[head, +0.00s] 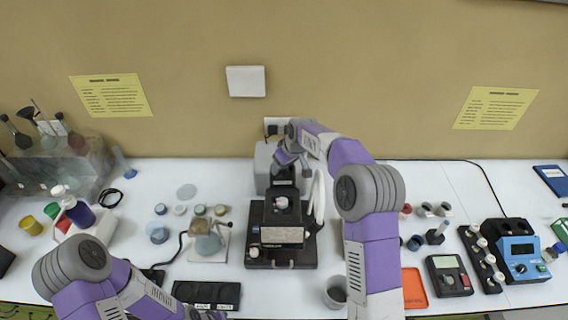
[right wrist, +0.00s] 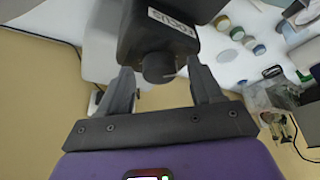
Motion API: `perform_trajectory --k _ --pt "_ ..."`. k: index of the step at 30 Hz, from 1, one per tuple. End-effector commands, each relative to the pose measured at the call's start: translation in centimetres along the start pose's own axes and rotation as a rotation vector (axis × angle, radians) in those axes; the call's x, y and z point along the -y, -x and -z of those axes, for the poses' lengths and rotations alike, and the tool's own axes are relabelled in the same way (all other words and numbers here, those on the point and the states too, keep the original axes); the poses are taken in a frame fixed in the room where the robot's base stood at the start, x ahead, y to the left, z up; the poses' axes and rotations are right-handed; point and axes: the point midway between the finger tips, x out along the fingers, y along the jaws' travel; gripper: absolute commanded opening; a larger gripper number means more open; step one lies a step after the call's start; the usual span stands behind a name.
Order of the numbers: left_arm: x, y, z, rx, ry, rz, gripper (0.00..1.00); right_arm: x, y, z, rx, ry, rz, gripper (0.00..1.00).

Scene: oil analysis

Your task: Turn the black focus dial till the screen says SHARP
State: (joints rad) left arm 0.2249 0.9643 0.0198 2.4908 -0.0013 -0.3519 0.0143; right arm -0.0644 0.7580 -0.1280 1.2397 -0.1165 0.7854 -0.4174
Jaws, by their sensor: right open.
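The black focus dial (right wrist: 158,68) sticks out of a black housing with a white FOCUS label (right wrist: 172,22) in the right wrist view. My right gripper (right wrist: 161,82) is open, with one finger on each side of the dial and a gap visible at both sides. In the head view my right gripper (head: 284,160) is behind the black instrument (head: 283,215), and the dial is hidden there. A pale panel (head: 282,235) is on the instrument's front; any writing on it is too small to read. My left gripper (head: 205,314) is at the bottom edge, partly cut off.
A flask on a stand (head: 208,243) is left of the instrument, with several small jars behind it. A grey cup (head: 335,291) is near my right arm. A blue meter (head: 520,250) and an orange tray (head: 413,288) are on the right. The wall is close behind.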

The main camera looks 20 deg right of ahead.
Motion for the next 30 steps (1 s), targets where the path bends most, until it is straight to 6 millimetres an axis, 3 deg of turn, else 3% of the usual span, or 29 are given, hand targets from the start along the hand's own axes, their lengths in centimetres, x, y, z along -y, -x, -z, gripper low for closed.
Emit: perform_trajectory --k 2,13,23,30 --pt "0.0 -0.01 0.0 0.0 0.0 0.0 0.43 0.0 -0.02 -0.02 0.0 0.0 0.0 0.66" --pt "0.0 -0.01 0.01 0.0 0.0 0.0 0.43 0.0 0.03 -0.01 0.001 0.0 0.0 0.09" --pt "0.08 -0.21 0.02 0.0 0.0 0.0 0.43 0.06 0.04 -0.03 0.001 -0.045 -0.02 0.09" --pt "0.26 -0.69 0.04 0.0 0.0 0.0 0.43 0.2 0.03 0.02 0.0 -0.183 -0.079 0.09"
